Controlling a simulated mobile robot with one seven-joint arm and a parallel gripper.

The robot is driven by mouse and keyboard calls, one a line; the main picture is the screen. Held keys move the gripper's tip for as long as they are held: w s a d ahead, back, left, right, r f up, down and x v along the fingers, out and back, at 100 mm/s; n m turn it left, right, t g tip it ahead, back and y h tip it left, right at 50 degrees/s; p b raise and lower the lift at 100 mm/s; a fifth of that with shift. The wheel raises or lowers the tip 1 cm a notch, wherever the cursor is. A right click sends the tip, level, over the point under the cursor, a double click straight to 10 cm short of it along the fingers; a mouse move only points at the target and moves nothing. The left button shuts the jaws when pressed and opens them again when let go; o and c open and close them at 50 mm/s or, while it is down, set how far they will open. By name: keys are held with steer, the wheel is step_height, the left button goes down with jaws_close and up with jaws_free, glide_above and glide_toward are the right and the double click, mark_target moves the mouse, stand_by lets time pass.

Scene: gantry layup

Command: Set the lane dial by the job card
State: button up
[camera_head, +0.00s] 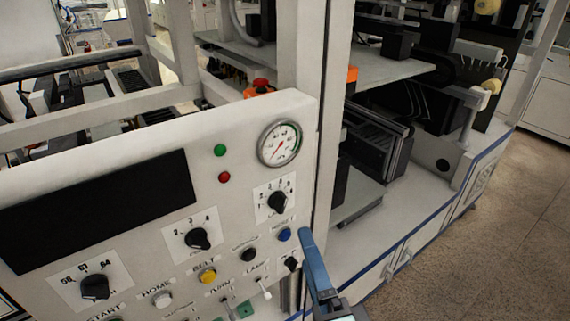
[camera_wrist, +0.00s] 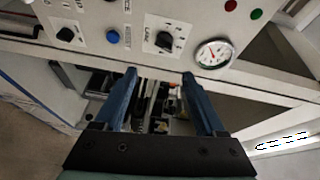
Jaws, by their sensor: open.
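A control panel (camera_head: 130,225) carries several black dials on white plates. The dial below the gauge (camera_head: 277,201) has a ring of small numbers; it also shows in the wrist view (camera_wrist: 163,40). A second dial (camera_head: 197,238) sits at the panel's middle and a third (camera_head: 95,287), marked 58, 61 and 64, at lower left. I cannot make out a job card. My gripper (camera_wrist: 159,76) is open and empty, its fingertips near the panel's edge, apart from the dials. One blue finger (camera_head: 314,262) shows in the head view.
A round gauge (camera_head: 280,143), a blue button (camera_head: 284,234), a yellow button (camera_head: 208,275) and a toggle switch (camera_head: 264,289) crowd the panel. A dark screen (camera_head: 100,210) fills its left. A white frame post (camera_head: 325,110) stands behind. Floor (camera_head: 500,230) is clear at right.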

mark_target(282, 207)
steer(key=w+a+m+p, duration=0.1)
steer(key=w+p, duration=0.2)
steer(key=w+a+m+p, duration=0.1)
steer(key=w+p, duration=0.2)
steer(key=p, duration=0.1)
steer(key=w+a+m+g+p, duration=0.1)
steer(key=w+m+p, duration=0.1)
steer(key=w+p, duration=0.1)
steer(key=shift+a+p, duration=0.3)
steer(key=shift+r, duration=0.1)
steer(key=shift+c, duration=0.3)
jaws_close()
